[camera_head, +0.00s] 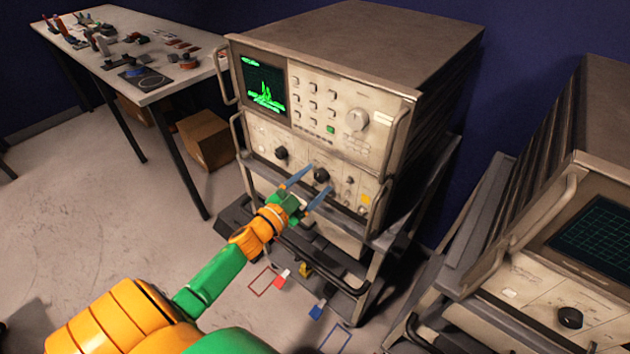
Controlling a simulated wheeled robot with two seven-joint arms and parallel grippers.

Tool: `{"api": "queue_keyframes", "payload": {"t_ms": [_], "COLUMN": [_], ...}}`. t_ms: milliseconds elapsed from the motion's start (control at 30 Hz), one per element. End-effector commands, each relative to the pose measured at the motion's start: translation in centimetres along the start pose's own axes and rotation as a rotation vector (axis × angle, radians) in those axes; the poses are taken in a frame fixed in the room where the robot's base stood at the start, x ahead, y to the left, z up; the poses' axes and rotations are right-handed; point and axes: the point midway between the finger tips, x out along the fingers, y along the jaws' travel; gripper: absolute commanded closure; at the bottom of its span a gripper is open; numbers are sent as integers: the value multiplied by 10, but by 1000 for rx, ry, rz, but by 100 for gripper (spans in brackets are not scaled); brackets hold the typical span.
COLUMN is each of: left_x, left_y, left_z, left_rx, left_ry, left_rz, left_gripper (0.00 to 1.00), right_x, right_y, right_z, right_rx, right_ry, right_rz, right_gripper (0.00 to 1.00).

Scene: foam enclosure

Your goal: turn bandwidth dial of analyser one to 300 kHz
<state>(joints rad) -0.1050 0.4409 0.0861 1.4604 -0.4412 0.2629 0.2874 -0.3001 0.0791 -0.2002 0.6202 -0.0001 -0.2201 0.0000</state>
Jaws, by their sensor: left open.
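An analyser (345,75) with a lit green trace on its screen stands on a cart in the middle. I cannot read its labels, so I cannot tell which number it bears or which dial sets bandwidth. Its lower panel has two black dials, a left dial (281,153) and a middle dial (321,175). My left gripper (319,181) is open, its blue fingers pointing at the panel on either side of the middle dial in the picture. I cannot tell whether they touch it. My right gripper is not in view.
Metal handles (400,150) stick out along the analyser's front edges. A second analyser (560,240) with a dark grid screen stands at right. A table (195,75) with small tools is at back left, with a cardboard box (206,139) beneath. Small coloured items lie below the cart.

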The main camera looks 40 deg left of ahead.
Motion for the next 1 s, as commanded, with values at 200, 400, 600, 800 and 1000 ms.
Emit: {"api": "queue_keyframes", "payload": {"t_ms": [200,400,600,800,1000], "left_x": [-39,-65,-66,-66,-82], "left_y": [1,1,0,0,38], "left_z": [2,1,0,0,71], "left_rx": [0,0,0,0,-103], "left_ry": [-3,-2,0,0,-221], "left_rz": [2,1,0,1,23], "left_gripper": [28,28,28,28,28], "right_x": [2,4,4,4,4], "right_y": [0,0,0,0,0], "right_z": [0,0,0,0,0], "right_rx": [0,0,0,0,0], "right_ry": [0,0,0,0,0], "right_rz": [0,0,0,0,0], "right_gripper": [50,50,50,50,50]}}
